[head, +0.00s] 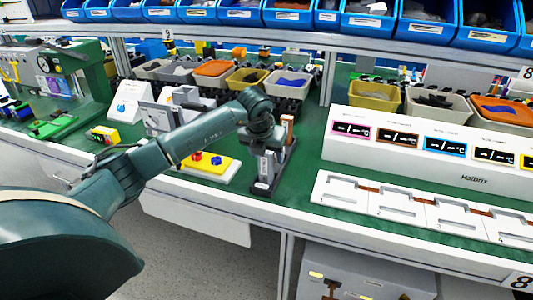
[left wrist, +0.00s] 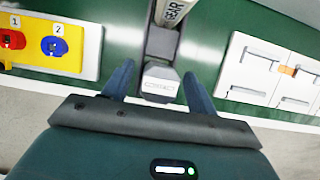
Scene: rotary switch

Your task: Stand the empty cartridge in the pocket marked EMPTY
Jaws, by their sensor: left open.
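A grey block (left wrist: 160,80) with small print on its end shows between the fingers of my left gripper (left wrist: 158,72) in the left wrist view. The fingers are spread on either side of it, with small gaps. In the head view my left gripper (head: 264,150) is at a dark narrow stand (head: 262,188) on the green bench. A brown upright piece (head: 288,128) is at the stand's far end. A pale lettered part (left wrist: 172,12) lies beyond the block; its word is cut off. I cannot read an EMPTY mark. My right gripper is not in view.
A yellow-and-white switch box (head: 210,168) with red and blue knobs stands left of the stand. A white panel of numbered slots (head: 385,207) and a white display unit (head: 430,145) are on the right. Bins (head: 250,78) line the back.

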